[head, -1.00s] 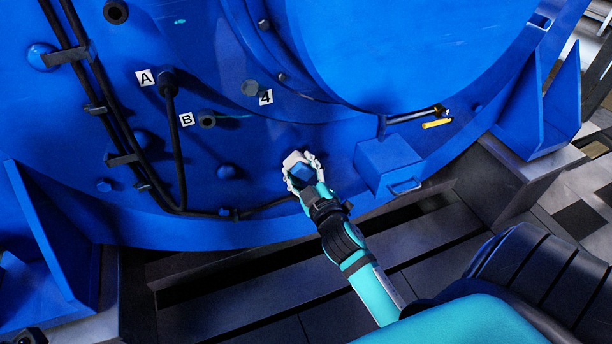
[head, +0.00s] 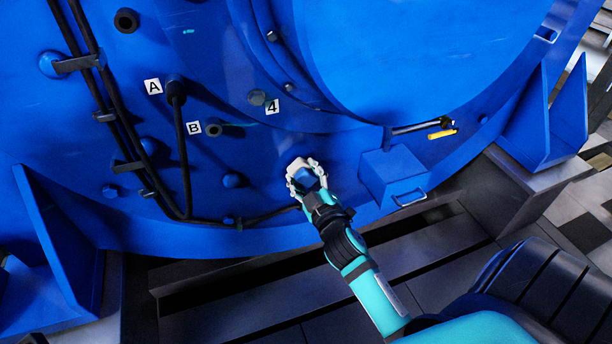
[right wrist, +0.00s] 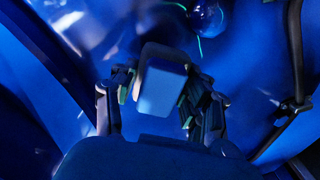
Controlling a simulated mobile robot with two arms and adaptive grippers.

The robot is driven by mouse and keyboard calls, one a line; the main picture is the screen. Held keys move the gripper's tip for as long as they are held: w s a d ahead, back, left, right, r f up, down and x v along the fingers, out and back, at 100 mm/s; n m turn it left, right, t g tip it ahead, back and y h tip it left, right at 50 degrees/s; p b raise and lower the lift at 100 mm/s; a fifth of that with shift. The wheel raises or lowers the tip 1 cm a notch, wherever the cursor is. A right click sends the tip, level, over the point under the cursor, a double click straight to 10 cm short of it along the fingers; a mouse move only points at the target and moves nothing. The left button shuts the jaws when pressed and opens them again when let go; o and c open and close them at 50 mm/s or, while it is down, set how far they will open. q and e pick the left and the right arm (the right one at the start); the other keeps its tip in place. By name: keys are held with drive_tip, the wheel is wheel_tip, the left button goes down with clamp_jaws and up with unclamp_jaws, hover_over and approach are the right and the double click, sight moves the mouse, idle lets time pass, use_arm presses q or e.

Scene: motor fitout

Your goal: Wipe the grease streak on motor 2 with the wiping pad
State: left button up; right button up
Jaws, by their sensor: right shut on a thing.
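My right gripper (head: 306,178) is shut on the wiping pad (head: 297,164), a small block with a pale part and a blue part. It is at the lower middle of the blue motor (head: 330,145) face. In the right wrist view the wiping pad (right wrist: 160,88) sits between the two fingers of the right gripper (right wrist: 157,82), in front of the blue surface. Whether the pad touches the motor, I cannot tell. No number 2 label shows. My left gripper is not in view.
A blue box with a handle (head: 393,178) juts out just right of the gripper. Black cables (head: 186,160) run down the left, near labels A and B. A label 4 (head: 272,107) is above. A yellow-handled valve (head: 441,134) is at upper right.

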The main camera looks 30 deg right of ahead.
drive_tip(key=shift+x, duration=0.8)
